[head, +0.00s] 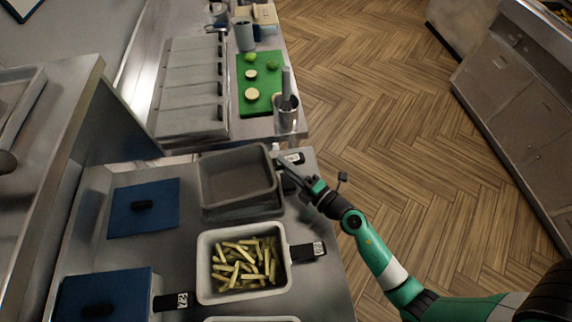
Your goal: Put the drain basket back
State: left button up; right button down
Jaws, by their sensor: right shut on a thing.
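The grey drain basket (238,176) is empty and sits at the back right of the fryer top, a little skewed over what looks like a well. Its dark handle with a white label (291,158) points right. My right gripper (287,168) reaches in from the right and is shut at this handle, beside the basket's right wall. The fingertips are small and partly hidden against the handle. I cannot tell whether the basket is fully seated or slightly raised. My left gripper is out of view.
A white basket of fries (202,262) sits just in front, its handle (307,251) pointing right. Blue lids (160,212) lie to the left. Behind are a green cutting board (262,105), a metal cup (287,115) and steel bins (190,90). Open floor lies right.

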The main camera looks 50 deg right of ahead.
jog(key=shift+f, duration=0.2)
jog(key=c, duration=0.6)
grip_release()
jog(key=shift+o, duration=0.2)
jog(key=s, duration=0.5)
jog(key=s+b, duration=0.1)
jog(key=s, duration=0.5)
jog(key=shift+s+a+f, duration=0.1)
jog(key=shift+s+a, duration=0.05)
jog(key=shift+a, duration=0.05)
jog(key=shift+s, duration=0.2)
